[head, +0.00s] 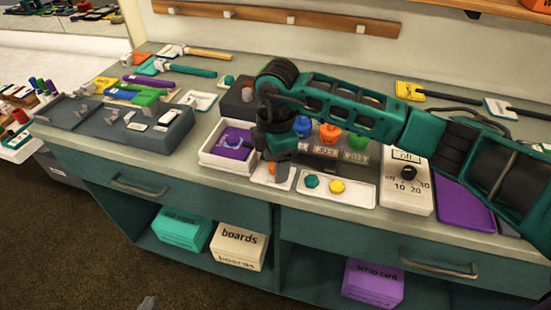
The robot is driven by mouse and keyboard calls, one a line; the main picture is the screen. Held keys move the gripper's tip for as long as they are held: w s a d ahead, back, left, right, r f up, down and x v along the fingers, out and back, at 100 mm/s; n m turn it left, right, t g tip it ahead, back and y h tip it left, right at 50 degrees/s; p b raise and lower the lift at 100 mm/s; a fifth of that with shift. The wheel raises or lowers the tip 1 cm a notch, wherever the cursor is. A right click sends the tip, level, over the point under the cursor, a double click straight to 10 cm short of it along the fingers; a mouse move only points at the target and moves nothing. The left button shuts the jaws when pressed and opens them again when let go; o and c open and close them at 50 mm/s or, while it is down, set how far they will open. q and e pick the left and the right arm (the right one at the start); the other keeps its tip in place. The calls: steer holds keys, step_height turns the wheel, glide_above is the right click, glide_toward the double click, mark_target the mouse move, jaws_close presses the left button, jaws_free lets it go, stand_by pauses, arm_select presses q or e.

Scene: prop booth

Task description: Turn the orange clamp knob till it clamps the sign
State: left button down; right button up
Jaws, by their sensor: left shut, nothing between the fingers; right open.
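A small orange knob (271,168) shows just below my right gripper (277,158), at a small white plate (284,184) near the counter's front edge. The gripper points down over it and hides most of it; I cannot tell whether the fingers touch it. The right gripper is open. I cannot make out the sign or whether it is clamped. A larger orange round-topped piece (331,134) stands between a blue one (302,126) and a green one (357,143) behind. Only a small grey tip of my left gripper (148,302) shows at the bottom edge, shut and empty.
A white tray with teal (311,181) and yellow (337,186) knobs lies right of the plate. A white box with a purple piece (234,144) stands left. A dial box (406,180) stands further right. Hand tools lie at the back left. The counter (205,190) has drawers below.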

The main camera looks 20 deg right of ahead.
step_height(320, 180, up, 13)
steer(key=shift+s, duration=0.25)
steer(key=shift+s+f, duration=0.1)
stand_by(0.6)
